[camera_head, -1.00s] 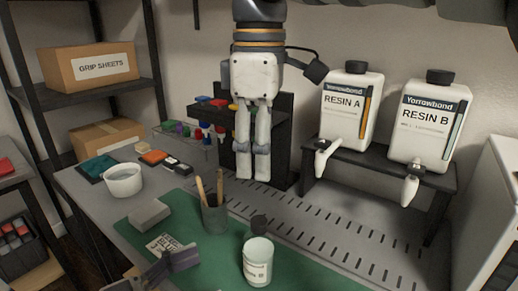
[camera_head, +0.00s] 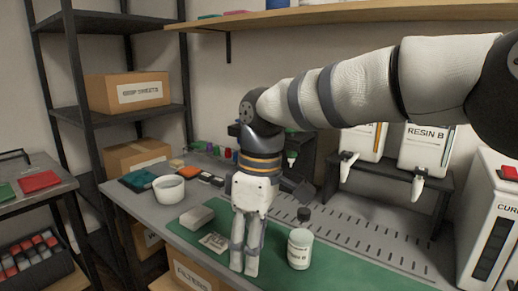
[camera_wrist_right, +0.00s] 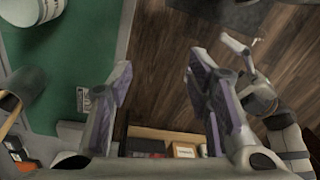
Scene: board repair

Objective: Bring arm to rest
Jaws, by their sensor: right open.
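My right gripper (camera_head: 246,262) hangs fingers-down over the front of the green mat (camera_head: 345,270). The right wrist view shows its fingers (camera_wrist_right: 158,72) spread apart with nothing between them, over the table's edge and wood floor. My right arm comes in from the right across the head view. Part of what looks like my left arm (camera_wrist_right: 285,130) shows at the right of the wrist view; its finger state is unclear. The left gripper does not show in the head view.
A white labelled cup (camera_head: 300,250) stands right of the gripper, with a small dark cap (camera_head: 304,214) behind it. A grey block (camera_head: 197,217) and white bowl (camera_head: 169,189) are left. Resin bottles (camera_head: 424,150) stand on a black rack. A FILTERS box (camera_head: 190,275) sits below the table edge.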

